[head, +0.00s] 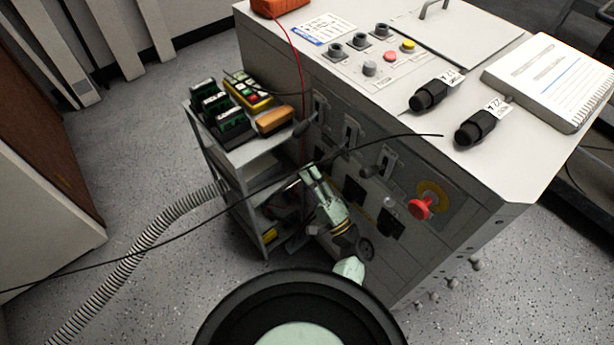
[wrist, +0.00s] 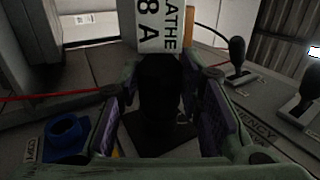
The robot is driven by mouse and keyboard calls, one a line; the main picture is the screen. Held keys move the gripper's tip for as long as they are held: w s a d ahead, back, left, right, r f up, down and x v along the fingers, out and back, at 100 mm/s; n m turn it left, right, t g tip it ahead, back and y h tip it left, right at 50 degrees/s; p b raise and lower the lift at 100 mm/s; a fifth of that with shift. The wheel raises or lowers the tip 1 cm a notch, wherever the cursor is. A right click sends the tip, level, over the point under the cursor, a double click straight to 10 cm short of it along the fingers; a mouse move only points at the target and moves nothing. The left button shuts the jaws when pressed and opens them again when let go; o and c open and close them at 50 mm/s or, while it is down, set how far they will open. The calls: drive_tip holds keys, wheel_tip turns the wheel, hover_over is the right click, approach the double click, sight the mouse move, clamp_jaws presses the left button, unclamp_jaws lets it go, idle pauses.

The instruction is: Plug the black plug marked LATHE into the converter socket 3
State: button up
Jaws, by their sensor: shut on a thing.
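In the wrist view my gripper (wrist: 160,108) is shut on the black plug (wrist: 160,85), whose white tag (wrist: 152,25) reads "LATHE" and "8 A". The plug is dark, and a dark square shape lies below it; I cannot tell whether the plug's front end touches or enters a socket. In the head view my gripper (head: 312,176) is at the front panel of the grey converter (head: 400,268) and hides the plug and part of the panel. Black square sockets (head: 390,223) show to its right. Socket numbers are not readable.
Two black plugs with white tags (head: 430,95) (head: 475,128) lie on the converter top near a notebook (head: 550,80). A red knob (head: 420,209) projects from the panel. A trolley (head: 262,188) stands left. A thin black cable (head: 150,237) crosses the view. The wrist view shows a blue socket (wrist: 64,137).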

drive_tip(key=shift+w+d, duration=0.15)
drive_tip(key=shift+d, duration=0.15)
